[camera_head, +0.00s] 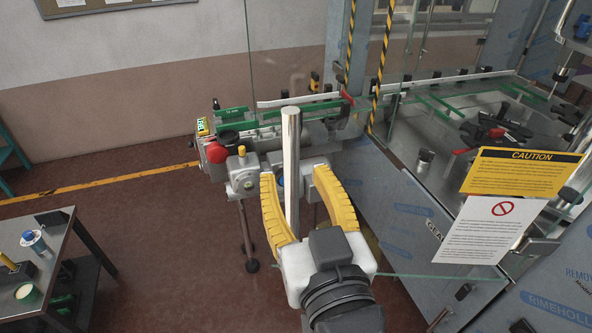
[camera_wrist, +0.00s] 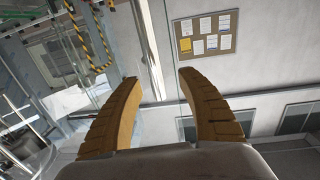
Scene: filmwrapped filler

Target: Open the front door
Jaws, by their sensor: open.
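The front door appears to be a clear glass panel (camera_head: 262,75), whose thin left edge and lower edge show in the head view. A vertical metal bar (camera_head: 291,135), apparently its handle, stands near the left side of the glass. My gripper (camera_head: 295,176) is open, with its yellow fingers on either side of the bar's lower part in the head view. In the wrist view, the bar (camera_wrist: 148,45) runs up from between the open fingers (camera_wrist: 158,78). I cannot tell whether either finger touches it.
Caution and prohibition signs (camera_head: 522,172) hang on glass at the right. A metal table (camera_head: 75,238) stands at the left. Red floor between is clear.

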